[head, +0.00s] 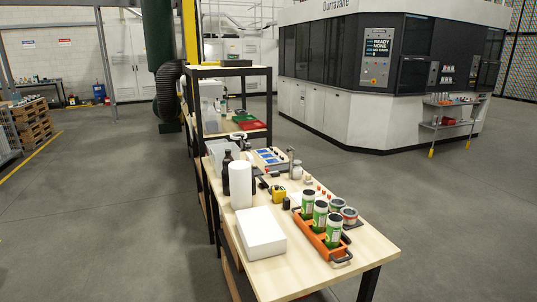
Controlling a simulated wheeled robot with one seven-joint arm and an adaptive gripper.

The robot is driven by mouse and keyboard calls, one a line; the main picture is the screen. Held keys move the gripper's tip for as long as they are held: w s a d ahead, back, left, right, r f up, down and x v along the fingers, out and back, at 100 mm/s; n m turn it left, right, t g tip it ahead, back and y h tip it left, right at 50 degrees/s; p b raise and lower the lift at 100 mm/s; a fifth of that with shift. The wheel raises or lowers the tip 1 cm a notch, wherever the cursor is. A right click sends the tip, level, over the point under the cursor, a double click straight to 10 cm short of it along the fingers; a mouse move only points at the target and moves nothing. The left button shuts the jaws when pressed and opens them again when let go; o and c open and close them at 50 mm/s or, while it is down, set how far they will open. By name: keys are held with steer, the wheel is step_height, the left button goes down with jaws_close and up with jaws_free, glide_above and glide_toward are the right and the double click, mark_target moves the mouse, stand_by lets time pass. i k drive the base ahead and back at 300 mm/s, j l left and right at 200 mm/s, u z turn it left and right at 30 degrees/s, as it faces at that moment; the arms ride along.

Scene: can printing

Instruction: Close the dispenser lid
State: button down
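I cannot make out for certain which object is the dispenser or its lid. A white box (258,232) sits near the front left of the wooden workbench (345,262), with no open lid visible on it. Behind it a white cylinder (240,185) stands upright. My gripper and arm are not in view.
An orange tray (322,232) holds several green-labelled cans (320,214) at the bench's front right. Bottles and small tools crowd the bench's back. A shelf rack (230,100) stands behind. The large printing machine (385,75) is at the right. Grey floor (110,200) is clear at left.

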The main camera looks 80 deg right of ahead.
mark_target(291, 150)
steer(key=i+z, duration=0.75)
steer(key=i+j+z, duration=0.15)
steer(key=z, duration=0.25)
steer(key=i+l+z, duration=0.1)
steer(key=i+z, duration=0.15)
steer(key=z, duration=0.25)
steer(key=i+z, duration=0.2)
steer(key=z, duration=0.25)
steer(key=i+z, duration=0.25)
steer(key=z, duration=0.25)
steer(key=i+j+z, duration=0.15)
steer(key=z, duration=0.3)
steer(key=i+j+z, duration=0.25)
steer(key=z, duration=0.25)
steer(key=i+z, duration=0.2)
steer(key=z, duration=0.25)
steer(key=i+j+z, duration=0.1)
steer(key=z, duration=0.35)
steer(key=i+j+z, duration=0.25)
steer(key=z, duration=0.2)
